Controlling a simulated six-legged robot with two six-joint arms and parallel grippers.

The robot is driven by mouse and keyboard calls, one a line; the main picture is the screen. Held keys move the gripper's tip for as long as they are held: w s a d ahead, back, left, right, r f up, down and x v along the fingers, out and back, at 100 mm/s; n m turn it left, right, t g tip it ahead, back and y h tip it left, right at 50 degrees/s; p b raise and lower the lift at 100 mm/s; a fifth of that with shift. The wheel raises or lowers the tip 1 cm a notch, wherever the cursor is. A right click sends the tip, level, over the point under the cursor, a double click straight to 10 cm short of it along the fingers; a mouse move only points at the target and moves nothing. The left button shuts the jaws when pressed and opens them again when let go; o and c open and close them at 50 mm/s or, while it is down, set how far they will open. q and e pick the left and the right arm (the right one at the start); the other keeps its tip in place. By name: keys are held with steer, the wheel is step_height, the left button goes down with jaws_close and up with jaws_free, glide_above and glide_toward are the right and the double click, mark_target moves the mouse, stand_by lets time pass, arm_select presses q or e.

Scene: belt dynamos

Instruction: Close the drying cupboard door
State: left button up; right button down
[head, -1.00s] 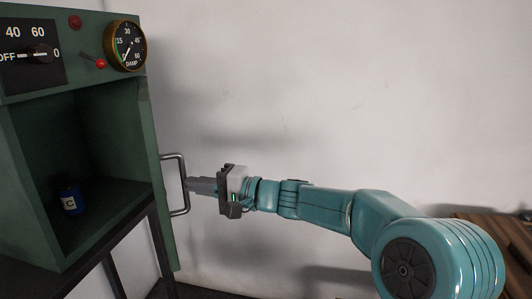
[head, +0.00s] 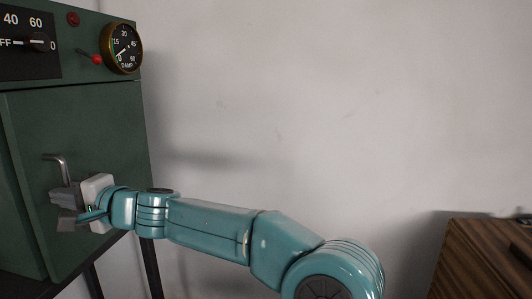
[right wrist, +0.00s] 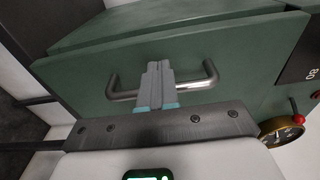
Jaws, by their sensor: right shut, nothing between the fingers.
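The green drying cupboard door (head: 110,135) lies across the cupboard front in the head view and covers the opening. It looks flush or nearly so; I cannot tell whether it is fully shut. Its grey bar handle (head: 57,160) is on the left part of the door, partly hidden by my right gripper (head: 58,207). In the right wrist view, my right gripper (right wrist: 156,82) has its fingers shut and empty, in front of the middle of the handle (right wrist: 203,79). I cannot tell whether they touch. My left gripper is not in view.
Above the door are a black knob panel (head: 25,60), a red-tipped lever (head: 97,59) and a round damp gauge (head: 122,48). The cupboard stands on a dark frame (head: 150,265). A wooden cabinet (head: 470,265) is at the lower right. A bare white wall is behind.

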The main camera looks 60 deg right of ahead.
steer(key=shift+w+a, duration=0.6)
steer(key=shift+w, duration=0.25)
